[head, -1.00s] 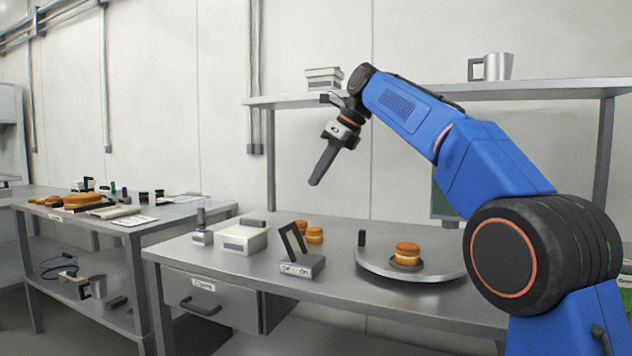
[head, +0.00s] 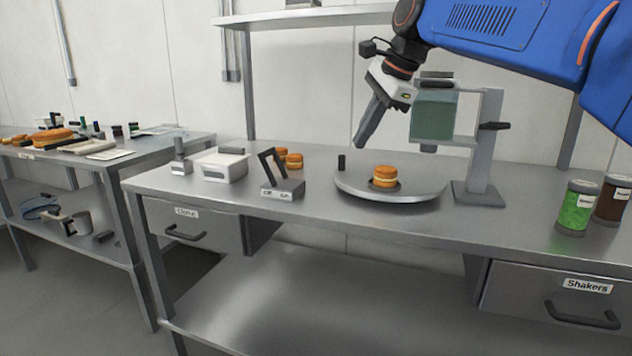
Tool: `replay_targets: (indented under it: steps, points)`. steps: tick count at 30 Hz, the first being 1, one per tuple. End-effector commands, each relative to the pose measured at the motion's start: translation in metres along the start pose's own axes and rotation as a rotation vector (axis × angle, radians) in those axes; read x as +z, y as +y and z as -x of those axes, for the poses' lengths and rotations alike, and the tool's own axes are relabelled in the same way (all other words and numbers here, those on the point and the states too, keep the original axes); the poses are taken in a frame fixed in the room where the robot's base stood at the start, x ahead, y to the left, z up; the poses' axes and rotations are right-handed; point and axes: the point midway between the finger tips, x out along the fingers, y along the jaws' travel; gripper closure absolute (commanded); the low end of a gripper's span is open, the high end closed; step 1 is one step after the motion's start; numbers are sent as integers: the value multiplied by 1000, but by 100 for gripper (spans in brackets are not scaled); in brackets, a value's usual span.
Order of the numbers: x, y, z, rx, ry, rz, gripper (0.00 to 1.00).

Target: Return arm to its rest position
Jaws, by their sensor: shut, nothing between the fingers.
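My blue arm (head: 500,32) reaches in from the upper right in the head view. My gripper (head: 362,143) hangs from its end, tilted down and to the left, with its dark fingers shut and nothing held. In the picture it sits above the back of the round metal turntable (head: 345,188), and it appears clear of it. A filled round sandwich (head: 384,176) sits on a small dark base on the turntable, in front of and below the gripper.
A stand with a green box (head: 434,114) is beside the gripper, close to it in the picture. Shakers (head: 577,208) stand at the right. A lever switch (head: 283,188), a white box (head: 222,166) and more rounds (head: 293,160) are to the left. A shelf (head: 300,14) runs above.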

Motion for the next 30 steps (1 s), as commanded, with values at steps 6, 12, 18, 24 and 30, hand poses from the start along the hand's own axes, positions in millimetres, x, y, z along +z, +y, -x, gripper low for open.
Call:
replay_targets:
  steps: [6, 12, 18, 24, 30]
  points:
    - [-39, 82, -6, -3, 77, 251, 100]
    - [-71, 161, -23, 21, 144, 494, 100]
    - [-100, 245, -47, 64, 207, 743, 100]
    - [-126, 333, -81, 128, 257, 996, 100]
    - [-145, 408, -116, 197, 288, 1220, 100]
